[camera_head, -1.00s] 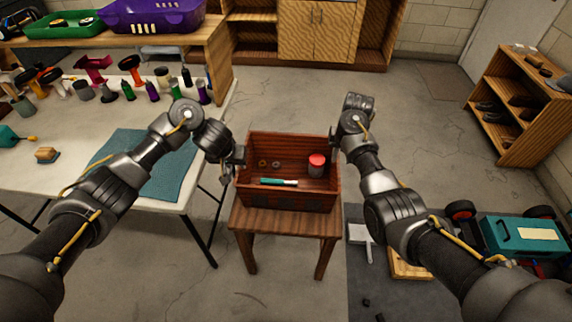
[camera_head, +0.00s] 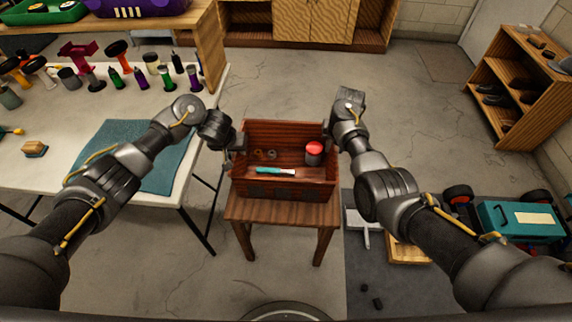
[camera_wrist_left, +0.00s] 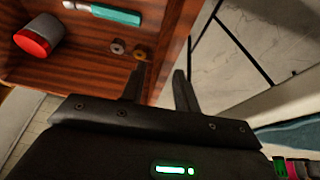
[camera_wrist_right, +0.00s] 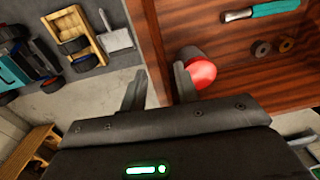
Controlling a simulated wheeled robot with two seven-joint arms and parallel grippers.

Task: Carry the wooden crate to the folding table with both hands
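The wooden crate (camera_head: 290,190) is reddish brown and open-topped. It sits level on a small wooden stool (camera_head: 284,212) in the head view. Inside are a red-topped grey can (camera_head: 314,155), a teal-handled tool (camera_head: 275,172) and small rings (camera_head: 272,155). My left gripper (camera_head: 238,145) is at the crate's left wall. In the left wrist view its fingers (camera_wrist_left: 160,85) stand apart, one inside and one outside the wall. My right gripper (camera_head: 330,137) is at the right wall. In the right wrist view its fingers (camera_wrist_right: 160,85) likewise straddle the wall. The folding table (camera_head: 85,105) is at left.
A teal mat (camera_head: 140,155) covers part of the folding table's near right area; bottles and tools stand along its back. A teal RC car (camera_head: 520,222) and dark floor mat (camera_head: 375,285) lie at right. A wooden shelf (camera_head: 480,125) stands at far right.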

